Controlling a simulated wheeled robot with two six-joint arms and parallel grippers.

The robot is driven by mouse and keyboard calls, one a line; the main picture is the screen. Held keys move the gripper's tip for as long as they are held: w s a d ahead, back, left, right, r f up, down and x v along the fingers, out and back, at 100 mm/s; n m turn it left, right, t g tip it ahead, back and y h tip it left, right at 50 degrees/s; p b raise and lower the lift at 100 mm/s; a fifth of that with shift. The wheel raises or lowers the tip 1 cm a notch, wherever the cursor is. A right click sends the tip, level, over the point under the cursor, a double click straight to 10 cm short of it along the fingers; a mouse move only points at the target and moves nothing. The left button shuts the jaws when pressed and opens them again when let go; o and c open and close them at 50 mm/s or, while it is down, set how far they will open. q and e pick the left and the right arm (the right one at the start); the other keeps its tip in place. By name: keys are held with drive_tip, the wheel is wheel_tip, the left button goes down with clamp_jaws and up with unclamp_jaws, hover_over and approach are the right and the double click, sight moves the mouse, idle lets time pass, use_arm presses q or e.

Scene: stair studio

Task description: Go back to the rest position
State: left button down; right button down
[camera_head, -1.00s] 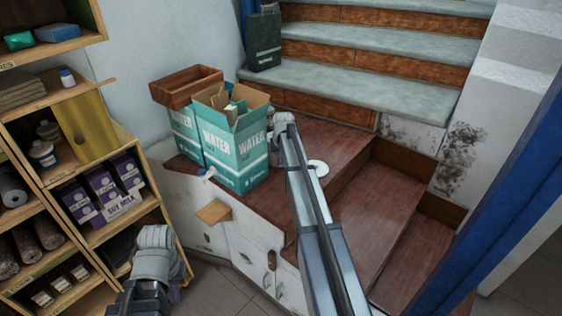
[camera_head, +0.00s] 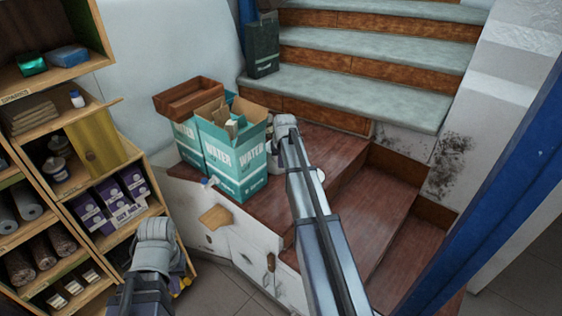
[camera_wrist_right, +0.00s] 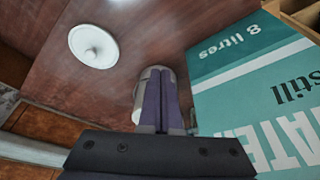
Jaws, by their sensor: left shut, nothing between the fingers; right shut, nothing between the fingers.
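My right arm reaches from the bottom of the head view up to the wooden platform. The fingers of its gripper show in the right wrist view (camera_wrist_right: 161,100), shut and empty, beside a teal water box. My left arm ends low at the left of the head view, in front of the shelf; its grey wrist (camera_head: 155,245) shows, but its fingertips are hard to make out. The open water box (camera_head: 237,158) stands on the platform just left of my right wrist. A white round lid-like disc (camera_wrist_right: 93,46) lies on the platform in the right wrist view.
A wooden shelf (camera_head: 100,245) with soy milk cartons (camera_head: 112,202) and rolls stands at the left. A wooden crate (camera_head: 188,97) sits behind the water box. Stairs (camera_head: 370,80) rise at the back. A blue post (camera_head: 500,170) stands at the right. Some floor is clear below the cabinet.

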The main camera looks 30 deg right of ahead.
drive_tip(key=shift+s+r, duration=0.15)
drive_tip(key=shift+r, duration=0.35)
drive_tip(key=s+a+n, duration=0.1)
drive_tip(key=s+a, duration=0.2)
drive_tip(key=a, duration=0.3)
drive_tip(key=s+a+n+g, duration=0.1)
drive_tip(key=s+a, duration=0.2)
drive_tip(key=a, duration=0.4)
drive_tip(key=s+a+n, duration=0.1)
drive_tip(key=s+a, duration=0.2)
drive_tip(key=a, duration=0.3)
drive_tip(key=s+a+n+g, duration=0.1)
drive_tip(key=s+a+n, duration=0.1)
drive_tip(key=s+a, duration=0.5)
drive_tip(key=s+a+n+g, duration=0.1)
drive_tip(key=s+a+n, duration=0.1)
drive_tip(key=s+a, duration=0.6)
drive_tip(key=s, duration=0.4)
drive_tip(key=shift+s+f+n+g, duration=0.3)
drive_tip(key=shift+s+f+n, duration=0.05)
drive_tip(key=shift+f+n, duration=0.05)
